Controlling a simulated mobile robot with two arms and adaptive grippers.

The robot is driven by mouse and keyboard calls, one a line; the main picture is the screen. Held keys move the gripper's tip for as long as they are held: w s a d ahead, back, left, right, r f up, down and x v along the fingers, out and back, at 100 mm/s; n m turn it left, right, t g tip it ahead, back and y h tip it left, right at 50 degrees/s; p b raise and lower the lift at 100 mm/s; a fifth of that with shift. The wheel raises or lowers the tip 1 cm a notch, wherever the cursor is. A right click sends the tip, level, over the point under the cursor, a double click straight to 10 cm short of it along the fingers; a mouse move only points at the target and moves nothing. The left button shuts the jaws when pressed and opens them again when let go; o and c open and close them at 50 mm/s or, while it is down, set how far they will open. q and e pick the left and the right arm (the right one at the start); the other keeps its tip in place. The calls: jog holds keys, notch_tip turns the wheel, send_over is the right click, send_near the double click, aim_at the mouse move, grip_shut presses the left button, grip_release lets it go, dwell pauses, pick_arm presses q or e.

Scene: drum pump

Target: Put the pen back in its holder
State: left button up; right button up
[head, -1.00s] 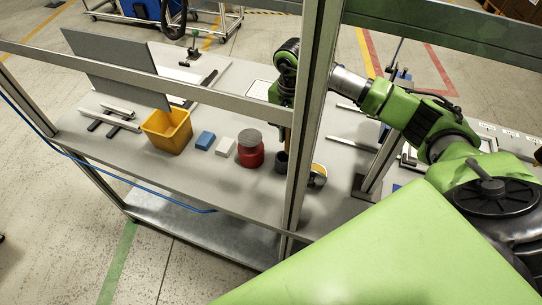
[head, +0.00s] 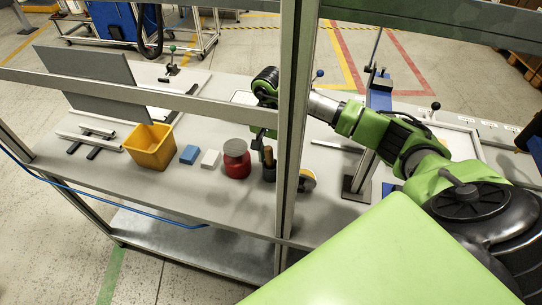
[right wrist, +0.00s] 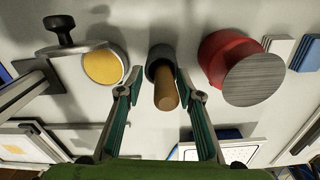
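The pen, a thick brown rod (head: 268,156), stands in a small dark cup-shaped holder (head: 269,173) on the bench. In the right wrist view the pen (right wrist: 165,90) points up toward the camera, with its lower end inside the holder (right wrist: 160,56). My right gripper (right wrist: 158,82) is open, with one finger on each side of the pen. There is a clear gap on the left; the right fingertip looks close to the pen. In the head view the gripper is partly hidden by the frame post. My left gripper is not in view.
A red jar with a grey lid (head: 236,158) stands left of the holder, then a white block (head: 210,159), a blue block (head: 189,154) and a yellow bin (head: 150,147). A round tape-like item (right wrist: 103,66) is close on the other side. A metal frame post (head: 291,130) stands in front.

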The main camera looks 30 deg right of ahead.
jog(key=shift+w, duration=0.15)
jog(key=shift+w+r+b, duration=0.1)
jog(key=shift+r+b, duration=0.25)
jog(key=shift+r, duration=0.1)
notch_tip(320, 180, up, 10)
jog(key=b, duration=0.3)
jog(key=shift+a+f, duration=0.1)
jog(key=shift+f, duration=0.15)
jog(key=shift+r+b, duration=0.3)
jog(key=shift+r, duration=0.5)
